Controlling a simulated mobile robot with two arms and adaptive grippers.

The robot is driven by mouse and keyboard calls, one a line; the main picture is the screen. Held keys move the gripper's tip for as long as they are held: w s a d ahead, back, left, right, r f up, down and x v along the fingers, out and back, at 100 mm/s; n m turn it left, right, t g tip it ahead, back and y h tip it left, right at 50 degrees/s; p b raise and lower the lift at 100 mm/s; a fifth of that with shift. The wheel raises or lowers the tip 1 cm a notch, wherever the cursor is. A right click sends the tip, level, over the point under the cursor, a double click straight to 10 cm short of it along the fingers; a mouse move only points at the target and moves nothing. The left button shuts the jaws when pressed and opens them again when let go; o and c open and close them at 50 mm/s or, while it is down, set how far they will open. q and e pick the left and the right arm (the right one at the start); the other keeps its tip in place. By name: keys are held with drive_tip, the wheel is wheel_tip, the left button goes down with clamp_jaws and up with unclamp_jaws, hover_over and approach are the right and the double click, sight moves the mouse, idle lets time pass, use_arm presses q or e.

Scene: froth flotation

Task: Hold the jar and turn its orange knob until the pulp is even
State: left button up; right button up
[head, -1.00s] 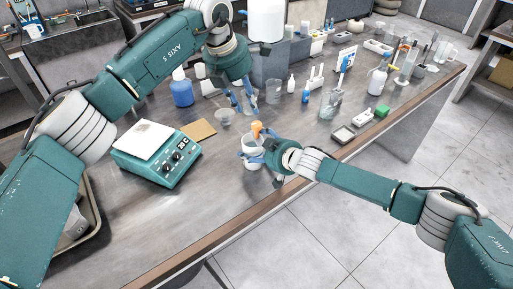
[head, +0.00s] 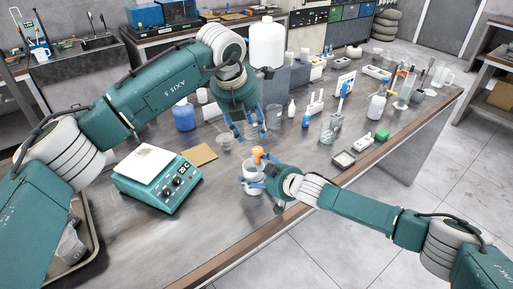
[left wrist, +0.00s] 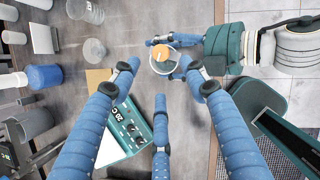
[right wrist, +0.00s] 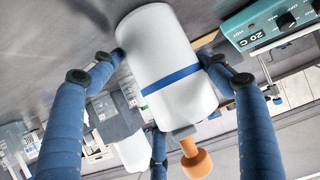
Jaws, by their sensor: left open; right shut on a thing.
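The jar (head: 251,172) is white with a blue band and has an orange knob (head: 258,154) on top. My right gripper (right wrist: 160,57) is shut around the jar's body, seen close in the right wrist view, where the knob (right wrist: 197,163) shows at the bottom. My left gripper (head: 251,138) is open and empty, just above and behind the knob in the head view. In the left wrist view the knob (left wrist: 165,53) appears between the tips of its spread fingers, apart from them. The pulp inside the jar cannot be seen.
A teal hotplate (head: 158,178) with a white top stands left of the jar, with a tan card (head: 199,155) behind it. A clear dish (head: 225,142), a blue bottle (head: 183,117) and glassware stand behind. The bench's front edge (head: 262,233) runs close by the jar.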

sight(258, 149)
use_arm(q)
drive_tip(key=x, duration=1)
drive_tip(key=shift+w+f, duration=0.15)
drive_tip(key=shift+f, duration=0.25)
drive_tip(key=c, duration=1.1)
